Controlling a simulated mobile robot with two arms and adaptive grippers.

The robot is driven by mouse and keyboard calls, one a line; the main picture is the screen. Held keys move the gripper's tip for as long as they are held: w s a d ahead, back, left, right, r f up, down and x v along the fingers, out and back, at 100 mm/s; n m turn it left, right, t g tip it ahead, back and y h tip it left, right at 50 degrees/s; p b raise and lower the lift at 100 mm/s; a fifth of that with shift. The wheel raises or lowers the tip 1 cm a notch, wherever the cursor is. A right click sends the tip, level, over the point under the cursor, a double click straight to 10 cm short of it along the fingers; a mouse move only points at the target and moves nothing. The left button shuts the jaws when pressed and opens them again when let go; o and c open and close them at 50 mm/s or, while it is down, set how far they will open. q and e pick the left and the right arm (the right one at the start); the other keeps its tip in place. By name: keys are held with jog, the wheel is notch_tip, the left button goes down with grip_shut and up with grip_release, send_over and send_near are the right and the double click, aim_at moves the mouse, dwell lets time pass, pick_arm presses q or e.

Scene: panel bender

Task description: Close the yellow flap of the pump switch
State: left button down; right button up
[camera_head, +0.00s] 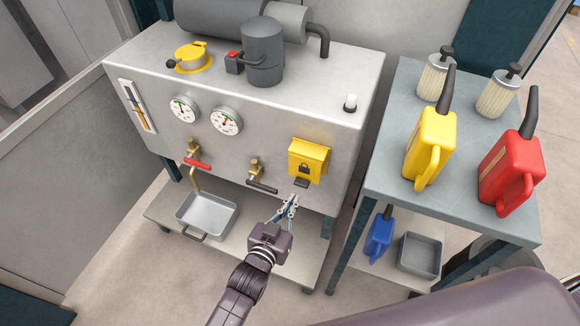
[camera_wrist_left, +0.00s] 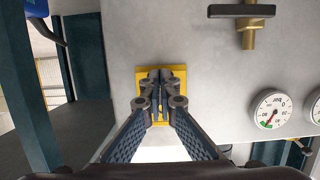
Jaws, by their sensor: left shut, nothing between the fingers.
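The yellow pump switch cover (camera_head: 308,158) with a dark padlock mark is on the front of the grey machine, at its right. A small dark piece (camera_head: 302,183) shows just below it. I cannot tell how far the flap stands open. My left gripper (camera_head: 293,199) is shut and empty, just below the yellow cover in the head view. In the left wrist view the shut fingers (camera_wrist_left: 163,75) stand in front of the yellow part (camera_wrist_left: 142,72) and hide its middle. I cannot tell whether they touch it. My right gripper is not in view.
Gauges (camera_head: 227,121) and a valve with a dark handle (camera_head: 262,185) are left of the cover. A metal tray (camera_head: 207,213) sits on the lower shelf. At right, a side table (camera_head: 385,180) carries yellow (camera_head: 430,145) and red (camera_head: 511,168) cans.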

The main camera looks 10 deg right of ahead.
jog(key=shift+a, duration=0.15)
pick_arm(q)
jog(key=v, duration=1.2)
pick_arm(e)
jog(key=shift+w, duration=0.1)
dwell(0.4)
